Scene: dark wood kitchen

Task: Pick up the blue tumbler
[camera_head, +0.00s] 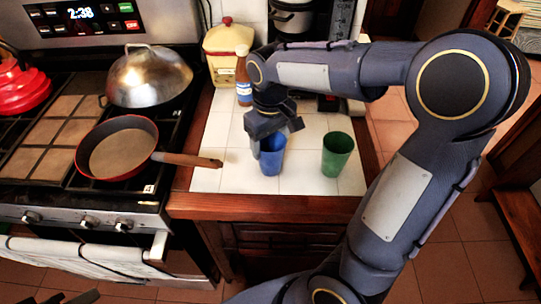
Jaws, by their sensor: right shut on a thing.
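The blue tumbler (271,161) stands upright on the white tiled counter, near its front edge. My right gripper (268,145) reaches down to it from behind and above. It is shut on the tumbler's rim, with one finger in front of the left part of the cup. The far side of the tumbler and the other finger are hard to make out. My left gripper is not clearly in view; only dark shapes show at the bottom left edge.
A green tumbler (337,155) stands just right of the blue one. A red pan (118,148) on the stove points its wooden handle (187,159) over the counter's left side. A brown bottle (243,80) and a yellow canister (228,42) stand behind. The tiled counter (235,179) is bare at front left.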

